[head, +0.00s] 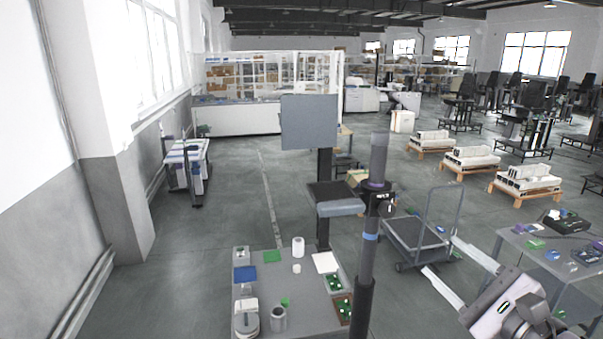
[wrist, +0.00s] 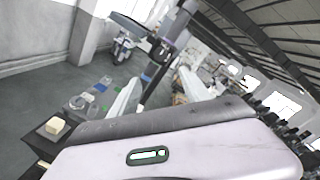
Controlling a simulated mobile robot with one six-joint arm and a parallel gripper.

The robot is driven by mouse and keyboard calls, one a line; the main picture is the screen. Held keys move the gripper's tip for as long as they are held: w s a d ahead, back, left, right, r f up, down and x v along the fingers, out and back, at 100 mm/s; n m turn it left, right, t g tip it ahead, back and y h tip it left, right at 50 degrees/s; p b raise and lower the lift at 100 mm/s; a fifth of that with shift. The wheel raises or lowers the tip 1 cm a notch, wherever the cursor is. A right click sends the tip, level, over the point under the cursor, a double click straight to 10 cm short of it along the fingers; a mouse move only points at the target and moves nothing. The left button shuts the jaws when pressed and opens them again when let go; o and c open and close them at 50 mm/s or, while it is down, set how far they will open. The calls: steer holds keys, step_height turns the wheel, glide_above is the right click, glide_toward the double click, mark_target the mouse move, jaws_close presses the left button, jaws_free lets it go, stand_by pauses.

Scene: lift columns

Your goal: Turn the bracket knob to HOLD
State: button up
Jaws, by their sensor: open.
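A dark grey lift column (head: 367,250) with a blue ring stands at the middle right of the head view. A black bracket (head: 376,198) with a small white marking is clamped around its upper part. The bracket knob and its setting are too small to tell. In the wrist view the column (wrist: 178,38) leans across the top centre, with the bracket (wrist: 161,50) on it. My gripper (head: 440,255) is open and empty at lower right, right of the column and below the bracket. In the wrist view its two fingers (wrist: 160,80) are spread apart, pointing towards the column.
A grey table (head: 311,287) with a blue box, white cylinders and green boards stands left of the column. A grey panel (head: 308,122) stands behind it. A trolley (head: 416,238) is behind my gripper. Another table (head: 520,262) with small parts is at right.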

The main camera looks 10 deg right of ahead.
mark_target(390, 212)
steer(key=w+a+p, duration=0.1)
steer(key=w, duration=0.4)
steer(key=w+p, duration=0.1)
steer(key=w, duration=0.5)
steer(key=w+a+p, duration=0.1)
steer(key=w+p, duration=0.1)
steer(key=w, duration=0.4)
steer(key=shift+a, duration=0.3)
steer(key=shift+w, duration=0.2)
jaws_close()
